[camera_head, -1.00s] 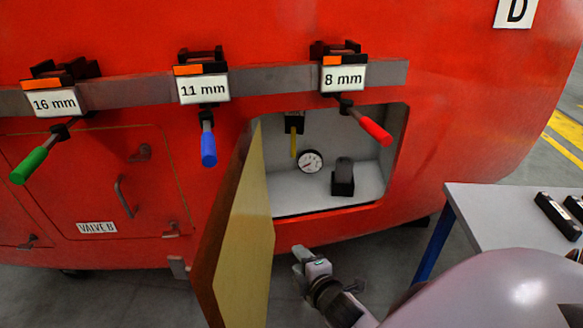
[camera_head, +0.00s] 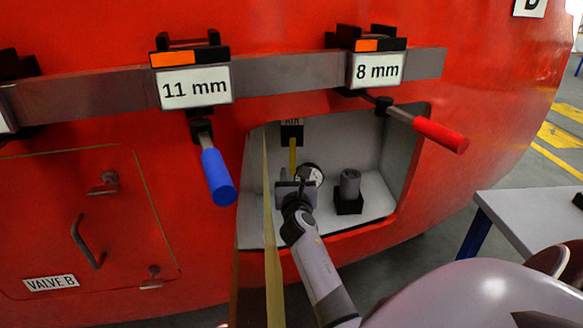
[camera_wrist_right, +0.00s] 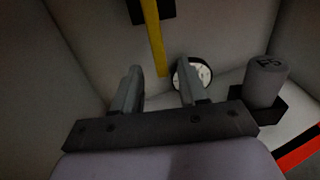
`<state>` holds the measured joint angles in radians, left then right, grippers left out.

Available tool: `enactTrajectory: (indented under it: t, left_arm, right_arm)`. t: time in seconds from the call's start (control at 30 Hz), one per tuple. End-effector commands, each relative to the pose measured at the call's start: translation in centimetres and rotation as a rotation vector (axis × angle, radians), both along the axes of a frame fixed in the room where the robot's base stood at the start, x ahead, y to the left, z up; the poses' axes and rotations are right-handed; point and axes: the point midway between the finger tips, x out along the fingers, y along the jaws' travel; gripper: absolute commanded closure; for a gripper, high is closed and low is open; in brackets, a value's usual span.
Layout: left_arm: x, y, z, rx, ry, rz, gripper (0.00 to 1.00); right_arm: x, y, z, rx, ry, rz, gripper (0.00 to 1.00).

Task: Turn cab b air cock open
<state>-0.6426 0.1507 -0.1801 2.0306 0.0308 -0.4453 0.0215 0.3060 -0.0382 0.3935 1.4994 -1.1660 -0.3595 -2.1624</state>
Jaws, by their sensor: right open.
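The air cock's yellow handle (camera_head: 293,158) hangs straight down from a dark block with a partly readable label (camera_head: 291,132) inside the open compartment (camera_head: 384,190). My right gripper (camera_head: 295,184) is inside the compartment, just below the handle in the head view. In the right wrist view the gripper (camera_wrist_right: 158,88) is open, its two fingers apart, and the yellow handle (camera_wrist_right: 154,38) shows beyond and between the fingertips. I cannot tell that they touch. The gauge is partly hidden behind the gripper. My left gripper is not in view.
A round gauge (camera_wrist_right: 193,74) is close behind the right finger. A grey cylinder in a black holder (camera_head: 349,190) stands to the right. The open door (camera_head: 272,240) is left of my arm. Tools with blue (camera_head: 217,177) and red (camera_head: 440,134) handles hang above. A table (camera_head: 520,215) stands right.

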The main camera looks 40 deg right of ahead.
Motion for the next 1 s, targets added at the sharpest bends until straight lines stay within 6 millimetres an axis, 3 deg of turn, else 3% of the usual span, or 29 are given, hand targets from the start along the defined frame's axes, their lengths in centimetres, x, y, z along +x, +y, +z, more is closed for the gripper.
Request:
enactTrajectory:
  t: [0.33, 0.77, 0.8, 0.9, 0.93, 1.0]
  left_arm:
    - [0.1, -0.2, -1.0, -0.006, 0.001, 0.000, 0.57]
    - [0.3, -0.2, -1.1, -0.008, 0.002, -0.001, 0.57]
    - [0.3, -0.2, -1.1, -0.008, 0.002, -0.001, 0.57]
    - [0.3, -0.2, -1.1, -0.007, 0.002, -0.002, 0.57]
    - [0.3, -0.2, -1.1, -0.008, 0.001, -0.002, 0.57]
    - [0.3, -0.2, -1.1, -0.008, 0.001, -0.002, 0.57]
  right_arm:
    - [3.4, -2.9, -0.1, 0.002, -0.003, 0.000, 0.57]
    - [4.1, -3.5, 0.0, 0.003, -0.001, 0.000, 0.57]
    - [4.1, -3.5, 0.0, 0.003, -0.001, 0.000, 0.61]
    - [4.1, -3.5, 0.0, 0.004, -0.002, 0.000, 0.93]
    - [4.1, -3.5, 0.0, 0.004, -0.002, 0.000, 1.00]
    - [4.0, -3.5, 0.0, 0.004, -0.002, 0.000, 1.00]
